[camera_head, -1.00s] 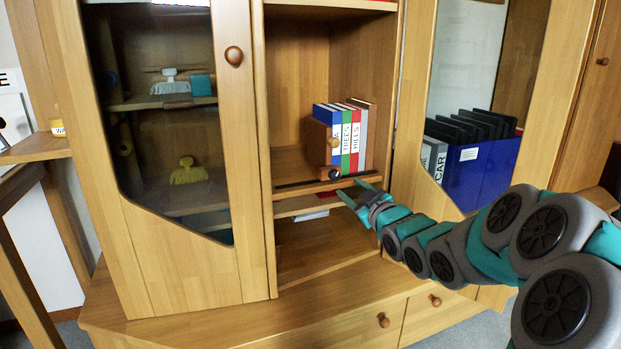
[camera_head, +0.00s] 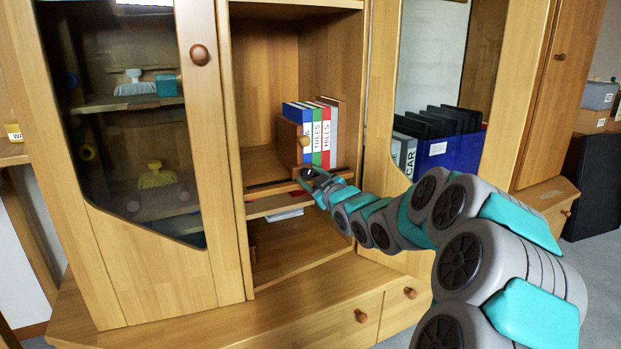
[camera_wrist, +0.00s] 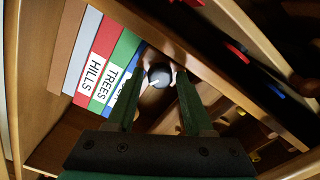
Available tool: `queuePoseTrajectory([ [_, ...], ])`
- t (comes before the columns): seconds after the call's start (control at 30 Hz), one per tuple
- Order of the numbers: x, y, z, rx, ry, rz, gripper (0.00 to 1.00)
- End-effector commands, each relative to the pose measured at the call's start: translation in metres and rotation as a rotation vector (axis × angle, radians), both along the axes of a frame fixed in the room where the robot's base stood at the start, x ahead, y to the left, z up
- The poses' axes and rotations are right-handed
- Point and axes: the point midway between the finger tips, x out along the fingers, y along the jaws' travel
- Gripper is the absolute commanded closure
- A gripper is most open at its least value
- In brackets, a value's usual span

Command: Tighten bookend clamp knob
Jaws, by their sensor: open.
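The dark round clamp knob (camera_wrist: 160,77) shows between the two green fingers of my open gripper (camera_wrist: 157,72) in the wrist view. I cannot tell whether the fingertips touch it. In the head view my gripper (camera_head: 311,179) is at the shelf's front edge, just below the wooden bookend (camera_head: 289,143), and largely covers the knob there. The bookend stands upright at the left of a row of books (camera_head: 316,130) with blue, green, red and grey spines; the row also shows in the wrist view (camera_wrist: 95,65).
The shelf board (camera_head: 262,188) runs under the books, with a lower shelf beneath it. A glass-fronted door (camera_head: 200,130) stands at the left. A blue file box (camera_head: 455,151) is at the right. Drawers with round knobs (camera_head: 361,316) lie below.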

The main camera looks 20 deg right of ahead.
Motion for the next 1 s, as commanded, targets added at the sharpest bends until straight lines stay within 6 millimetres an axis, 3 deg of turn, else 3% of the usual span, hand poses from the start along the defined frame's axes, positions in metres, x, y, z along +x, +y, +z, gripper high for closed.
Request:
queuePoseTrajectory([
  [0.1, -0.0002, -0.0001, -0.0001, 0.0, 0.0, 0.0, 0.51],
  [0.53, -0.0004, 0.0, -0.0001, 0.0, 0.0, 0.0, 0.99],
  [1.0, -0.0005, 0.0002, 0.0015, 0.043, 0.003, 0.0, 1.0],
])
